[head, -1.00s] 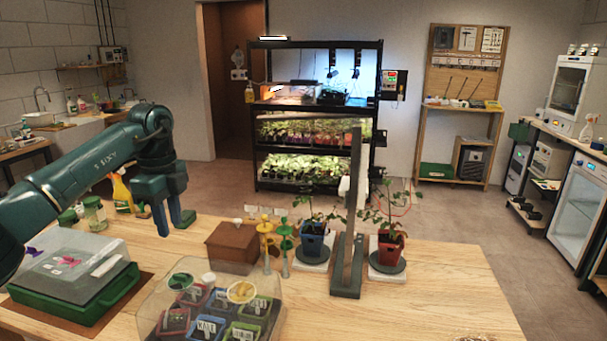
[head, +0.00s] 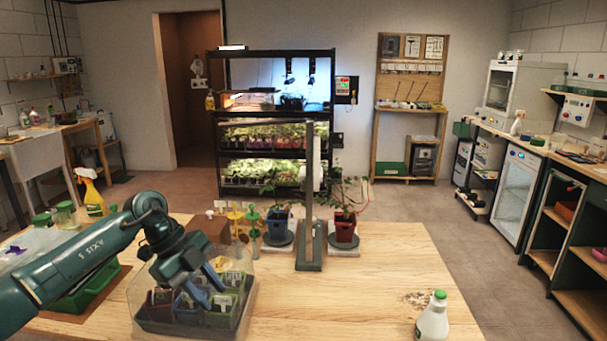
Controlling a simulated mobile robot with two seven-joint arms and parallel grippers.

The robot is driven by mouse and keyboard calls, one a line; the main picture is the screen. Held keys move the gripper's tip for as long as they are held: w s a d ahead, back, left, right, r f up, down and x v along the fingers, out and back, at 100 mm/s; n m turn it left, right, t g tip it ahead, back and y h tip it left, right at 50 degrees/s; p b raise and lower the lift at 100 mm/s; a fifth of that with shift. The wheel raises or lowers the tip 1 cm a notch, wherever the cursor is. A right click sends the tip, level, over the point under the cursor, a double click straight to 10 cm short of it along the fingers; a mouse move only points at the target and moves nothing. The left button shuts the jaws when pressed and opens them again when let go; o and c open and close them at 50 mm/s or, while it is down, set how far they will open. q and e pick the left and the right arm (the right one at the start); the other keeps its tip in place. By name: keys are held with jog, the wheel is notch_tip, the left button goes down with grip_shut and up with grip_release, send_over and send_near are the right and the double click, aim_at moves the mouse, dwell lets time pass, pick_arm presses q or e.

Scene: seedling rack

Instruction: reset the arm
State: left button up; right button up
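My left arm reaches in from the left, and its dark teal gripper (head: 206,284) points down and to the right. Its two fingers look apart, with nothing held between them. In the picture it overlaps the clear-covered tray (head: 150,322) of small labelled pots; I cannot tell how far it is from the cover. My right gripper is not in view.
On the wooden table (head: 380,270) are a blue-potted plant (head: 277,221), a red-potted plant (head: 345,228), an upright post on a dark base (head: 309,255), a green case (head: 85,290) and a white bottle (head: 433,318). The table's right middle is mostly clear.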

pick_arm(q)
jog(key=s+d+f+n+t+h, duration=0.1)
jog(key=s+d+n+t+h, duration=0.1)
jog(key=s+d+t+h, duration=0.45)
jog(key=s+d+f+n+t+h, duration=0.15)
jog(key=s+d+h, duration=0.25)
jog(key=d+h, duration=0.55)
jog(key=s+a+f+n+t+y, duration=0.1)
jog(key=s+a+f+n+y, duration=0.5)
jog(key=s+f+n+y, duration=0.2)
jog(key=s+a+f+n+t+y, duration=0.2)
jog(key=s+a+f+n+y, duration=0.4)
jog(key=f, duration=0.6)
jog(key=s+n+y, duration=0.2)
jog(key=n+y, duration=0.1)
jog(key=y, duration=0.1)
jog(key=shift+s+n, duration=0.1)
jog(key=shift+n, duration=0.15)
